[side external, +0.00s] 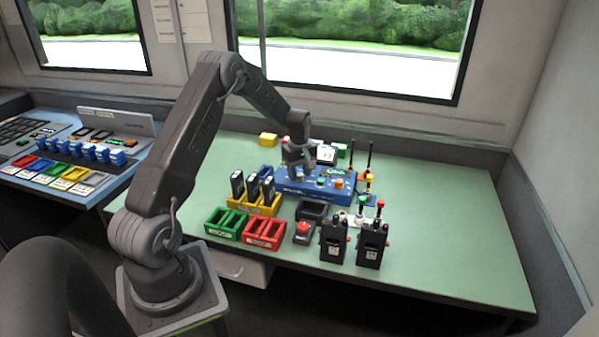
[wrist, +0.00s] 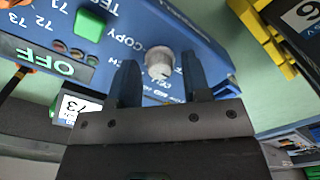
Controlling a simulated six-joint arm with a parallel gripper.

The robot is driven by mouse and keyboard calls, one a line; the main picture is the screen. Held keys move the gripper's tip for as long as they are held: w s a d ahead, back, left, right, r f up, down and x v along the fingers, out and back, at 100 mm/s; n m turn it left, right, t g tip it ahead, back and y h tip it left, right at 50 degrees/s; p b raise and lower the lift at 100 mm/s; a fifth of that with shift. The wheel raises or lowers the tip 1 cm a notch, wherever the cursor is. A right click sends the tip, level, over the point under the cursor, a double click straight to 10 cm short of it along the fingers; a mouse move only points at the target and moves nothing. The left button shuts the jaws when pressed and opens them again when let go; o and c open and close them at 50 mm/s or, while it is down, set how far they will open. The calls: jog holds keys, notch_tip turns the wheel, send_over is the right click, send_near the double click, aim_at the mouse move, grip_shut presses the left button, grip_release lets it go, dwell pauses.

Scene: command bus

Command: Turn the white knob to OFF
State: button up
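The white knob (wrist: 158,64) sits on the sloping face of a blue box (wrist: 120,55). In the wrist view it shows between the two dark fingertips of my gripper (wrist: 157,72), with a gap on each side. My gripper is open, and whether its tips reach down to the knob's height is unclear. A green strip reading OFF (wrist: 42,60) is on the box, left of the knob in the wrist view. In the side view my gripper (side external: 298,172) is over the left part of the blue box (side external: 312,190) and hides the knob.
Yellow (side external: 253,208), green (side external: 219,226) and red (side external: 263,236) holders stand in front of the box. Two black radios (side external: 334,240) (side external: 372,244) are at the front. A red button (side external: 303,229) is beside them. The table's right side (side external: 455,230) is clear.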

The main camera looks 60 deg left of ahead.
aim_at(300, 174)
jog(key=shift+o, duration=0.4)
notch_tip(300, 174, up, 14)
dwell(0.3)
